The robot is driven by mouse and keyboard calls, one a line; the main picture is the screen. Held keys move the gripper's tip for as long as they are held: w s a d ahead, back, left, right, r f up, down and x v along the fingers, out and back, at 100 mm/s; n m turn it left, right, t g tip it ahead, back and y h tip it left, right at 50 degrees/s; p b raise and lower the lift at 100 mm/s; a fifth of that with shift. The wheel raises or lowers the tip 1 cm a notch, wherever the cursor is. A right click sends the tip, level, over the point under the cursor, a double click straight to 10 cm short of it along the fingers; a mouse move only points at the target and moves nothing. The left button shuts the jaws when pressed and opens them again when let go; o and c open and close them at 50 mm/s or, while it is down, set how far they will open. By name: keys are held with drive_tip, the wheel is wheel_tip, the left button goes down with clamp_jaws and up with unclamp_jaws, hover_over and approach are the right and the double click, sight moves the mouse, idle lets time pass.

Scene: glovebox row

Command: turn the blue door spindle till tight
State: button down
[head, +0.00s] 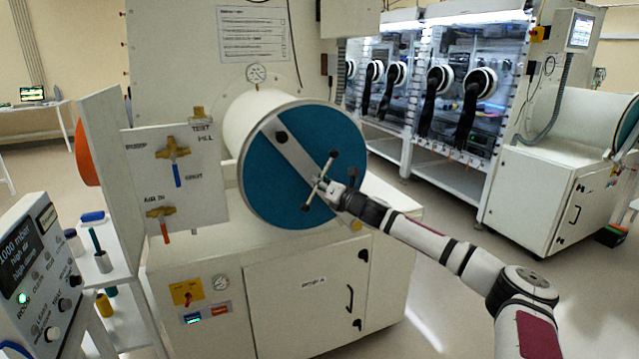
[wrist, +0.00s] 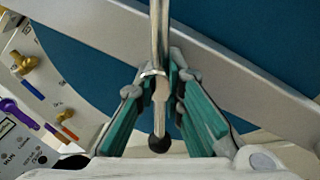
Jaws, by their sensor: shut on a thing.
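The round blue door (head: 268,190) closes the end of the white antechamber cylinder (head: 245,115), with a grey bar (head: 290,150) lying slantwise across it. The door spindle (head: 323,184) is a metal cross handle with dark knob ends at the bar's middle. My gripper (head: 335,190) reaches it from the right. In the wrist view the teal-padded fingers of my gripper (wrist: 160,90) are shut around the spindle, on one metal rod (wrist: 159,35) that runs up and down between them. The rod's lower black knob (wrist: 159,144) hangs below the fingers. The spindle's hub is partly hidden by the fingers.
A valve panel (head: 175,185) with brass valves stands left of the door. A gauge (head: 257,73) sits above the cylinder. A control box (head: 40,275) is at the front left. Glovebox windows (head: 455,90) stand behind on the right. Open floor lies at the lower right.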

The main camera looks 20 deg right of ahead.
drive_tip(key=shift+f, duration=0.1)
idle(0.3)
drive_tip(key=c, duration=1.7)
unclamp_jaws()
drive_tip(key=shift+o, duration=0.2)
drive_tip(key=v, duration=1.2)
